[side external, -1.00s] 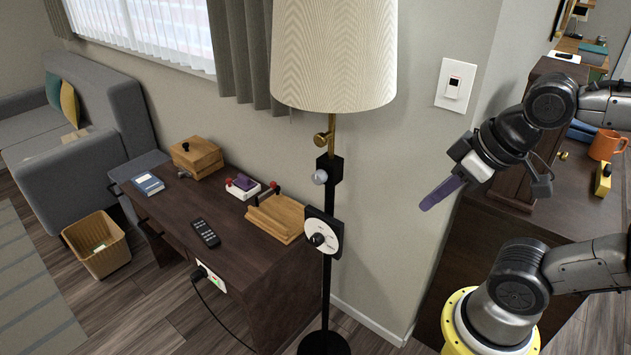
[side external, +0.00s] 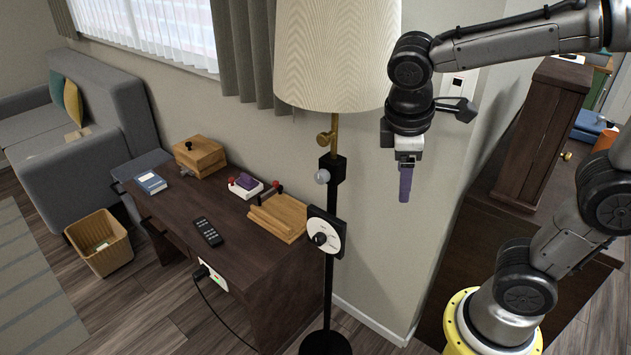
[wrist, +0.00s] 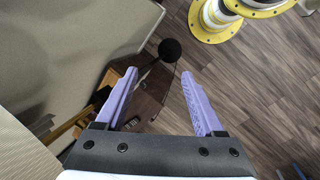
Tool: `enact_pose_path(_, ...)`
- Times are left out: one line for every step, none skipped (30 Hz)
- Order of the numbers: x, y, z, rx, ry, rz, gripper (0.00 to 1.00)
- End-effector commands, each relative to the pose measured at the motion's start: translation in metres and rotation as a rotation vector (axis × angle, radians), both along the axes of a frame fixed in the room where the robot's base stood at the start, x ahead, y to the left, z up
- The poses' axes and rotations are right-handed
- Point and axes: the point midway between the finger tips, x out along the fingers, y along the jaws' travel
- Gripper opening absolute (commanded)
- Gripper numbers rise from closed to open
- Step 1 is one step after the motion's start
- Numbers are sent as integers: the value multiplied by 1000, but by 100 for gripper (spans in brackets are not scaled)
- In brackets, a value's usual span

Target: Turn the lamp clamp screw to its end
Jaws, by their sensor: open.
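A floor lamp with a pleated cream shade (side external: 337,50) stands left of my gripper on a black pole (side external: 328,280). A black clamp block (side external: 333,165) joins its brass stem to the pole. A brass knob (side external: 324,138) sits above the block, and a pale round knob (side external: 322,176) sits at its left side. I cannot tell which knob is the clamp screw. My gripper (side external: 404,198) points down, right of the pole and apart from it, at about the knobs' height in the picture. In the wrist view its purple fingers (wrist: 160,74) are apart, with nothing between them held.
A white dial (side external: 326,235) is fixed on the pole below the clamp. A dark desk (side external: 215,235) with several small objects stands left of the lamp. A dark cabinet (side external: 535,135) stands at the right. The wall (side external: 375,245) is behind the lamp.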

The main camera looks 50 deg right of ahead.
Motion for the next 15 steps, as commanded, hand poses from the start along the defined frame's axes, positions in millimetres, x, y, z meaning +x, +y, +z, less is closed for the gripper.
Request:
enact_pose_path(14,1,-3,-53,67,57,70)
enact_pose_path(20,0,-5,-84,102,87,70)
enact_pose_path(29,0,-6,-126,150,130,70)
enact_pose_path(36,0,-8,-157,185,160,70)
enact_pose_path(44,1,-9,-189,219,192,70)
enact_pose_path(54,2,-12,-232,265,232,70)
enact_pose_path(61,3,-14,-264,300,262,70)
enact_pose_path(68,4,-16,-296,336,291,70)
enact_pose_path(78,6,-19,-339,382,329,70)
enact_pose_path(86,8,-22,-372,415,358,70)
enact_pose_path(93,10,-24,-405,449,385,70)
enact_pose_path(103,14,-29,-449,493,422,70)
enact_pose_path(111,17,-32,-482,527,448,70)
enact_pose_path(118,20,-35,-516,560,473,70)
enact_pose_path(127,25,-40,-561,604,508,70)
